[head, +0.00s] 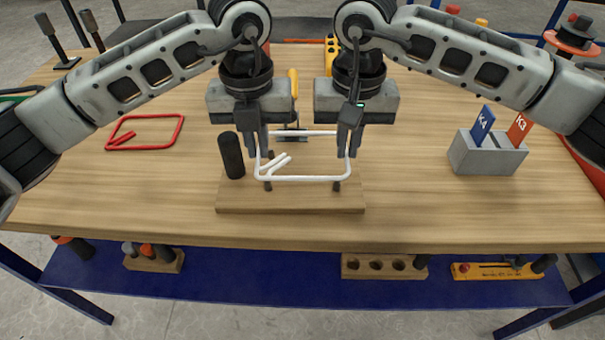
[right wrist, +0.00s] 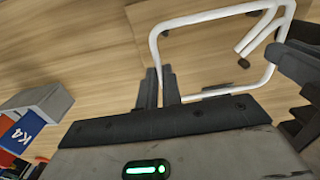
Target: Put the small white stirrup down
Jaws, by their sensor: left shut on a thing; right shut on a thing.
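The small white stirrup (head: 305,179) is a bent wire rectangle with two hooked ends inside one corner. It lies roughly flat over a wooden block with short dark pegs (head: 290,203). Whether it touches the pegs is hard to tell. My left gripper (head: 257,152) is shut on its left side and my right gripper (head: 348,150) on its right side. In the right wrist view the stirrup (right wrist: 215,15) runs to the fingers of my right gripper (right wrist: 160,88). My left gripper (right wrist: 300,62) shows at the right edge there.
A black cylinder (head: 231,156) stands on the block's left end. A red stirrup (head: 150,148) lies on the table at left. A grey holder (head: 487,158) with a blue K4 card (head: 482,124) and a red K3 card (head: 519,128) stands at right. Table between is clear.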

